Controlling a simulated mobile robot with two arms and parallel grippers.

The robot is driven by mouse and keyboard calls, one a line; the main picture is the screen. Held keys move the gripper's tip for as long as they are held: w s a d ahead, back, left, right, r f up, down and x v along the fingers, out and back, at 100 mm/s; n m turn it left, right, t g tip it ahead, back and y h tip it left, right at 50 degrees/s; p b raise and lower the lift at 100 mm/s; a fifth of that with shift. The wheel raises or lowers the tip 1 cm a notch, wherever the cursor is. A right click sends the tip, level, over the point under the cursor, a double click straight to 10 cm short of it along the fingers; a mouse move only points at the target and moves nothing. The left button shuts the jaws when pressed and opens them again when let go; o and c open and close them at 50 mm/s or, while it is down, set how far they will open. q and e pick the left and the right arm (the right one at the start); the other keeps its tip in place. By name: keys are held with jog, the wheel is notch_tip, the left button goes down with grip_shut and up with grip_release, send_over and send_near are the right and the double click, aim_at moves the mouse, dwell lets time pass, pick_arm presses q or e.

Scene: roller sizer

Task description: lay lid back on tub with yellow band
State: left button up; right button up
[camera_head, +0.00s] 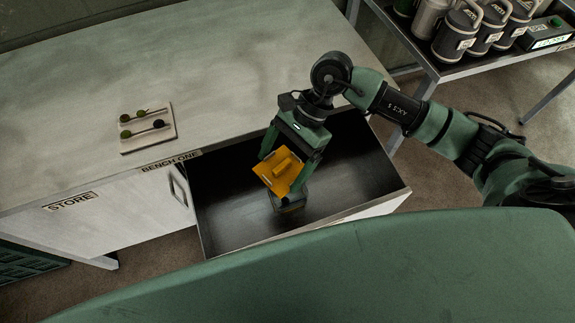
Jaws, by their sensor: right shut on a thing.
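My right gripper (286,164) reaches down over the open drawer and is shut on an orange-yellow square lid (268,176) with a raised block on top. The lid is tilted. Just below the lid, a small dark tub (288,206) stands inside the drawer. The lid and gripper hide much of the tub, and its band colour is too dim to make out. I cannot tell whether the lid touches it. My left gripper is not in view.
The open drawer (355,160) is otherwise dark and bare, with raised walls. The bench top (230,70) holds a small board (149,142) with dark green balls and sticks. A side table (425,55) at upper right carries several dark canisters (462,30).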

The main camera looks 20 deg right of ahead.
aim_at(287, 166)
jog(key=m, duration=0.1)
jog(key=f+m+t, duration=0.1)
jog(key=f+m, duration=0.1)
jog(key=shift+w+d+f+t+y, duration=0.1)
jog(key=shift+w+d+t+y, duration=0.15)
jog(key=shift+d+t+y, duration=0.1)
jog(key=shift+w+d+f+m+t, duration=0.25)
jog(key=shift+d+f+m+t, duration=0.15)
jog(key=shift+m, duration=0.3)
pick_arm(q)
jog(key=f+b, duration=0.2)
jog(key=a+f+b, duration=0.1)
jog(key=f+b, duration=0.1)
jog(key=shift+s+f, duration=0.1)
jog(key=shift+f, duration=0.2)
pick_arm(e)
notch_tip(287, 166, down, 6)
jog(key=shift+r, duration=0.25)
pick_arm(q)
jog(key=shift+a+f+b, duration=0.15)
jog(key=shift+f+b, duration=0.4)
jog(key=shift+b, duration=0.1)
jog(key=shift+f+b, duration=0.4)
jog(key=shift+b, duration=0.05)
pick_arm(e)
jog(key=shift+a+f, duration=0.1)
jog(key=shift+f, duration=0.05)
dwell(0.5)
jog(key=o, duration=1.1)
